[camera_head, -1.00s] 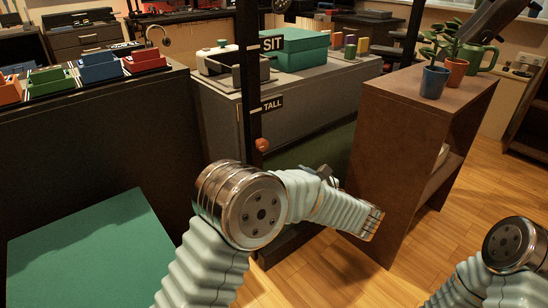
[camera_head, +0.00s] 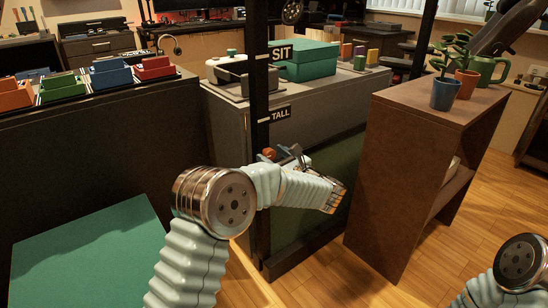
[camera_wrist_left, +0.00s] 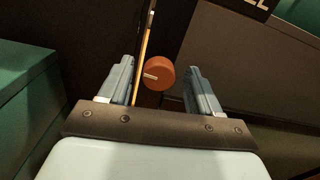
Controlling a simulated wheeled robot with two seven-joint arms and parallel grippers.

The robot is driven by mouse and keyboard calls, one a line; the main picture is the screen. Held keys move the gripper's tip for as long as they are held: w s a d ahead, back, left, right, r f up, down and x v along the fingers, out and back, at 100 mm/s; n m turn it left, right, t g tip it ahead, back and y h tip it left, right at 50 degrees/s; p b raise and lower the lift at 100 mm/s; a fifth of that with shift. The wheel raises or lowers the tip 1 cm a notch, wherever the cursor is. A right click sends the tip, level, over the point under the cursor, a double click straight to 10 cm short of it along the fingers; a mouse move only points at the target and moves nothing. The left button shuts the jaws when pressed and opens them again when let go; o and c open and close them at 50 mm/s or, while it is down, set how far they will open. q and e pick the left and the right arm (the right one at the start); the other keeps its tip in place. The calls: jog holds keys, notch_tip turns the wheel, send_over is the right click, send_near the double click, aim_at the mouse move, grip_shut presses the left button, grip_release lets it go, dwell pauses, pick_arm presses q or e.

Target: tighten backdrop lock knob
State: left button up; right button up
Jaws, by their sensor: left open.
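The orange-red lock knob (camera_head: 269,154) sits on the black upright post (camera_head: 258,95), just below the TALL label (camera_head: 280,114). In the left wrist view the round knob (camera_wrist_left: 160,73) carries a pale line mark on its face. My left gripper (camera_head: 288,153) is at the post beside the knob. In the left wrist view the jaws of my left gripper (camera_wrist_left: 160,80) are open, with one finger on each side of the knob and a gap on both sides. Whether the fingertips reach past the knob is unclear. My right arm shows at lower right; its gripper is not identifiable.
A SIT label (camera_head: 282,52) is higher on the post. A brown shelf (camera_head: 410,150) with potted plants (camera_head: 446,93) stands right of my left arm. A dark cabinet (camera_head: 100,150) with colored trays is at left, and a green panel (camera_head: 90,250) lies below it.

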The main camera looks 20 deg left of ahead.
pick_arm(q)
jog(key=shift+c, duration=0.4)
jog(key=c, duration=1)
jog(key=shift+o, duration=0.2)
jog(key=shift+r+m+p, duration=0.15)
jog(key=shift+m+p, duration=0.15)
jog(key=shift+p, duration=0.35)
jog(key=m+p, duration=0.1)
jog(key=p, duration=0.2)
jog(key=shift+d+r+m, duration=0.1)
jog(key=shift+r+m, duration=0.15)
jog(key=shift+m, duration=0.15)
jog(key=m+p, duration=0.6)
jog(key=p, duration=0.3)
jog(key=shift+f, duration=0.1)
jog(key=m+p, duration=0.1)
jog(key=m, duration=0.2)
jog(key=shift+w+f+p, duration=0.1)
jog(key=shift+f+p, duration=0.1)
jog(key=shift+p, duration=0.15)
jog(key=shift+f+m, duration=0.15)
jog(key=shift+m, duration=2.15)
